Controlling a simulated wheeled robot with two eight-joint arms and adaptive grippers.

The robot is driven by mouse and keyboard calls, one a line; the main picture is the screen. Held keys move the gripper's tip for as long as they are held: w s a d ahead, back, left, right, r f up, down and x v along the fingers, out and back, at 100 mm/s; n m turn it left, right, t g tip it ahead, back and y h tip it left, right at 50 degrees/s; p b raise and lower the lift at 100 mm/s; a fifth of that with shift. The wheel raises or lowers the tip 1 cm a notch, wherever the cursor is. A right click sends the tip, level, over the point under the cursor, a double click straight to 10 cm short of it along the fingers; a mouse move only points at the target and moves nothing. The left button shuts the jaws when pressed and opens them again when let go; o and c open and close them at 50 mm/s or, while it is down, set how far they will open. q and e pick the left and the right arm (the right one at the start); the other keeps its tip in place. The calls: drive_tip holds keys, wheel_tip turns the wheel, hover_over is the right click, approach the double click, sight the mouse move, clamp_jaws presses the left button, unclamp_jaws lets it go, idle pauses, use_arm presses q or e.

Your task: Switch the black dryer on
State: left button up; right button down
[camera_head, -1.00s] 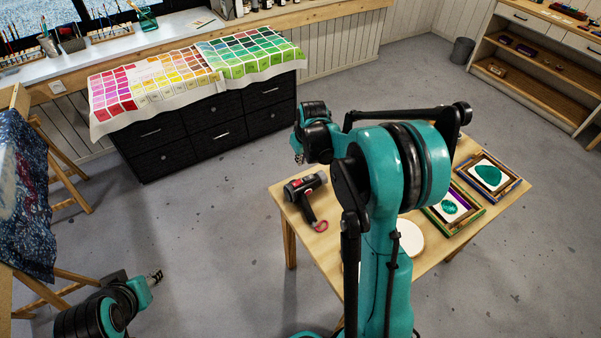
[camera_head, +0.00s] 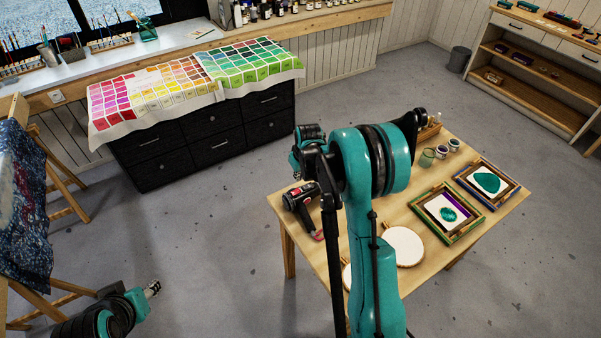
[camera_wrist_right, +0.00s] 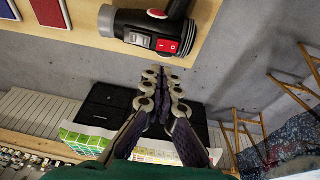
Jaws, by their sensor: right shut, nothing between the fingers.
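The black dryer (camera_head: 298,196) lies on the wooden table near its left edge, partly behind my right arm. In the right wrist view the dryer (camera_wrist_right: 128,24) shows at the top, with a red rocker switch (camera_wrist_right: 167,46) and a grey control (camera_wrist_right: 138,38) on its side. My right gripper (camera_head: 295,172) is over the table's left edge, close to the dryer. In the wrist view its fingers (camera_wrist_right: 161,76) are together and empty, pointing toward the dryer with a gap between. My left gripper (camera_head: 153,289) is at the lower left, far from the table; its finger gap is too small to judge.
The wooden table (camera_head: 420,260) also holds a round white hoop (camera_head: 403,246), two framed pieces (camera_head: 446,214) and small jars (camera_head: 441,152). A black drawer cabinet (camera_head: 215,140) under colour charts stands behind. An easel (camera_head: 62,185) is at the left. Open floor lies between.

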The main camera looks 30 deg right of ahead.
sight(299, 190)
drive_tip(key=x, duration=0.4)
drive_tip(key=b+x, duration=0.1)
drive_tip(key=x, duration=0.1)
drive_tip(key=shift+s+d+f, duration=0.15)
drive_tip(key=shift+s+f, duration=0.1)
drive_tip(key=shift+s, duration=0.15)
drive_tip(key=shift+f, duration=0.6)
drive_tip(key=shift+d+f+b, duration=0.25)
drive_tip(key=shift+f+b, duration=0.2)
drive_tip(key=shift+b, duration=0.35)
drive_tip(key=shift+r, duration=0.15)
drive_tip(key=shift+a, duration=0.15)
drive_tip(key=shift+a+r, duration=0.15)
drive_tip(key=shift+a, duration=0.5)
